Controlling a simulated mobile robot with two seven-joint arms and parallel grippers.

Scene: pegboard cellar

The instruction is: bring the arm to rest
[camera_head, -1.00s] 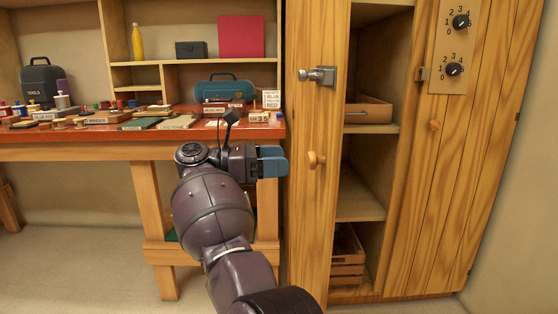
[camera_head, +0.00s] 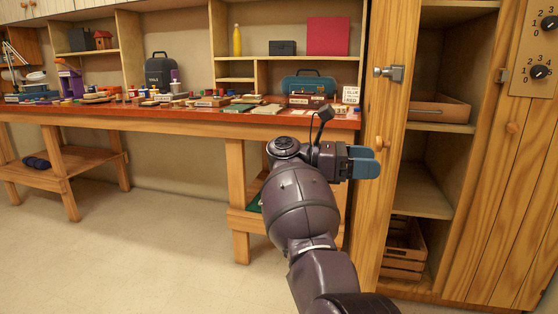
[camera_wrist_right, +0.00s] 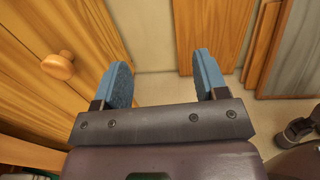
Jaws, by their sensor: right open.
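My right arm reaches up from the bottom of the head view, and its gripper (camera_head: 364,162) is in front of the wooden cabinet's open door (camera_head: 392,150). In the right wrist view the two blue fingers of the right gripper (camera_wrist_right: 160,82) stand wide apart with nothing between them. A round wooden knob (camera_wrist_right: 58,65) on the door is left of the fingers and apart from them. My left gripper is in neither view.
A red-topped workbench (camera_head: 190,121) with small boxes, spools and cards runs along the back wall. The cabinet holds a drawer (camera_head: 440,109) and a wooden crate (camera_head: 404,250). The pale floor (camera_head: 130,255) on the left is clear.

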